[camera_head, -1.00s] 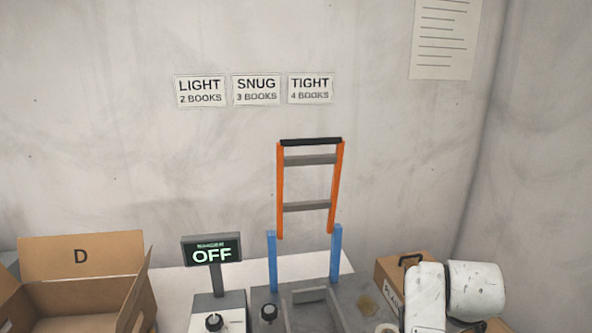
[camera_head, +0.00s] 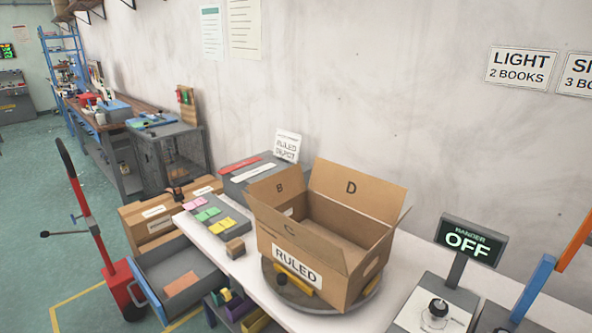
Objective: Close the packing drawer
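A grey drawer (camera_head: 160,262) stands pulled out at the left end of the white packing table (camera_head: 400,262). It has a blue front with a handle (camera_head: 143,292) facing the lower left, and an orange-brown flat piece (camera_head: 181,285) lies inside it. My gripper is not in view now, so its state and its place relative to the drawer do not show.
An open cardboard box (camera_head: 330,235) marked RULED sits on a round turntable (camera_head: 350,310) on the table. A red hand truck (camera_head: 118,285) stands close to the drawer's left side. Cardboard boxes (camera_head: 160,218) sit behind the drawer. Green floor is free further left.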

